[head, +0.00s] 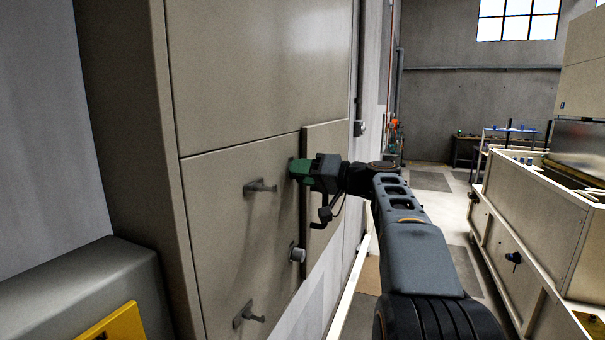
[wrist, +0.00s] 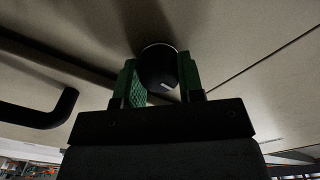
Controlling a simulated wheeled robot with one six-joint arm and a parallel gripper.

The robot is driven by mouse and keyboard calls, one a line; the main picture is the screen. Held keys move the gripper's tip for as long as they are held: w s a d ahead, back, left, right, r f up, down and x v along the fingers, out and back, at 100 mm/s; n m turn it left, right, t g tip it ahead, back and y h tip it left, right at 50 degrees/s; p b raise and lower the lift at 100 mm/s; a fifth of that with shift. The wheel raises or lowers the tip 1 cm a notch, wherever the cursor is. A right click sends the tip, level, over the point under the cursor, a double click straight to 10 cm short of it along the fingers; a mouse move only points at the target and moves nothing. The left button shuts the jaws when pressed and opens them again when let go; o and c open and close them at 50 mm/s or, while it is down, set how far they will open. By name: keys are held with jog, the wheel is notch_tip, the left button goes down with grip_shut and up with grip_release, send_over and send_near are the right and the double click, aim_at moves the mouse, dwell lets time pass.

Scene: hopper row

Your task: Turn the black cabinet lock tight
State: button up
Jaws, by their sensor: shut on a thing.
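The black cabinet lock (wrist: 158,66) is a round dark knob with a small pale mark on its face, in the upper middle of the wrist view. The green fingers of my gripper (wrist: 160,82) stand on either side of it, shut on it. In the head view my gripper (head: 302,171) reaches the beige cabinet front (head: 238,230) near its right edge. The lock itself is hidden behind the fingers there.
A bent black handle (wrist: 45,113) is left of my gripper in the wrist view. A beige machine (head: 530,200) stands across the aisle.

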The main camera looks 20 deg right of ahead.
jog(key=m, duration=0.4)
jog(key=m+p, duration=0.1)
jog(key=m, duration=0.4)
jog(key=shift+r, duration=0.1)
jog(key=m+p, duration=0.2)
jog(key=m, duration=0.2)
jog(key=shift+m+p, duration=1.15)
jog(key=shift+m, duration=0.75)
jog(key=shift+f, duration=0.2)
jog(key=o, duration=0.9)
jog(key=shift+d, duration=0.15)
